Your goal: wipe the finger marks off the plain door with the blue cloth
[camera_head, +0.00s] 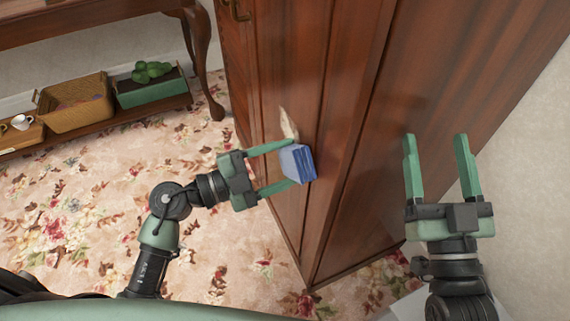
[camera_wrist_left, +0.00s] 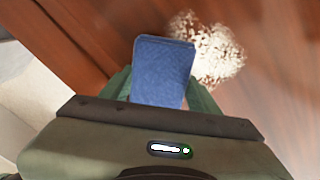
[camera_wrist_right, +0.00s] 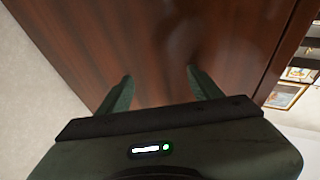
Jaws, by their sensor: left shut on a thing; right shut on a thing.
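The blue cloth (camera_head: 298,163) is a folded pad held between the fingers of my left gripper (camera_head: 276,168). It shows in the left wrist view (camera_wrist_left: 162,70), close to the reddish-brown wooden door (camera_head: 283,60); I cannot tell if it touches. A pale, speckled patch of marks (camera_head: 288,124) is on the door just above the cloth in the head view. In the left wrist view the patch (camera_wrist_left: 207,50) is right of the cloth, partly hidden by it. My right gripper (camera_head: 438,168) has its fingers apart with nothing visible between them, in front of the wide wooden side panel (camera_head: 430,80).
A brass handle (camera_head: 236,10) is high on the cabinet's left front. A low wooden shelf with a wicker basket (camera_head: 75,118) and a green box (camera_head: 150,92) stands at the left. Floral carpet (camera_head: 90,210) is open below; a pale wall (camera_head: 535,160) is at the right.

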